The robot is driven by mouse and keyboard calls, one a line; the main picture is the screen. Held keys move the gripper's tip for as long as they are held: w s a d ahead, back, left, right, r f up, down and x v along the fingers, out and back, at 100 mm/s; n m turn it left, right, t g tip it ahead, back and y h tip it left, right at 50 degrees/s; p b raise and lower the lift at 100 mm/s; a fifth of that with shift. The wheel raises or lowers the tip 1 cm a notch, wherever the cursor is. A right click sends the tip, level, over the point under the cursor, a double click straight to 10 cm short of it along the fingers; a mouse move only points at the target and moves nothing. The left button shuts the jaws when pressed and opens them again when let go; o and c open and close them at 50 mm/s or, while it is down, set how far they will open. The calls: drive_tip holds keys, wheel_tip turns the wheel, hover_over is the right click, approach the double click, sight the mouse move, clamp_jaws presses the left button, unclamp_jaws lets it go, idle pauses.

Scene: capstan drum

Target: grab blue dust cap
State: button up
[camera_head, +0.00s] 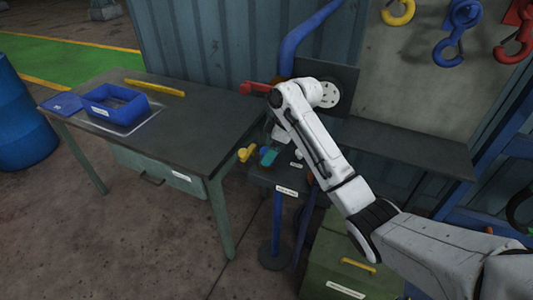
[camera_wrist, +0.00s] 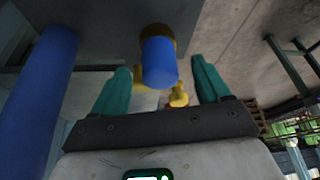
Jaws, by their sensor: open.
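The blue dust cap (camera_wrist: 159,64) is a short blue cylinder seated on a yellow-brown fitting (camera_wrist: 157,32) in the wrist view. My gripper (camera_wrist: 160,66) is open, with one teal finger on each side of the cap. There is a gap between the cap and each finger, wider on the right. In the head view my gripper (camera_head: 268,156) hangs over the small dark stand beside the bench, next to a yellow fitting (camera_head: 246,152). The cap is too small there to make out clearly.
A blue pipe (camera_wrist: 42,95) runs close along the left in the wrist view. In the head view a workbench (camera_head: 205,120) holds a blue tray (camera_head: 116,106) and a yellow bar (camera_head: 155,88). A red handle (camera_head: 258,87) sits behind. A green chest (camera_head: 345,262) stands below my arm.

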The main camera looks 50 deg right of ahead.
drive_tip(key=shift+x, duration=1.3)
drive_tip(key=shift+c, duration=0.2)
drive_tip(key=c, duration=1)
